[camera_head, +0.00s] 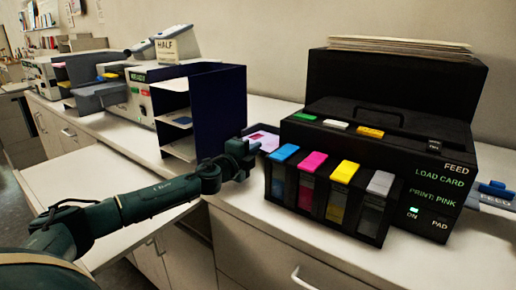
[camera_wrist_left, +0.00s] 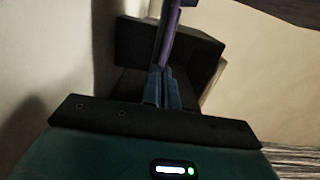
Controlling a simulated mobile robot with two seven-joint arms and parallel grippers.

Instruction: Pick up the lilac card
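The lilac card (camera_head: 263,139), with a darker pink patch on it, shows just past the tip of my left gripper (camera_head: 249,148), between the dark blue shelf unit and the black printer. In the left wrist view the two fingers (camera_wrist_left: 163,78) are close together, and the thin purple card (camera_wrist_left: 168,38) sticks out from between them, seen edge-on. My left gripper is shut on the card. How much of the card touches the tray behind it is unclear. My right gripper is not in view.
The black printer (camera_head: 400,150) has blue, pink, yellow and grey cartridges along its front. A dark blue shelf unit (camera_head: 220,105) stands left of the gripper. Further machines (camera_head: 110,85) stand at the far left. The white counter's front strip (camera_head: 235,195) is bare.

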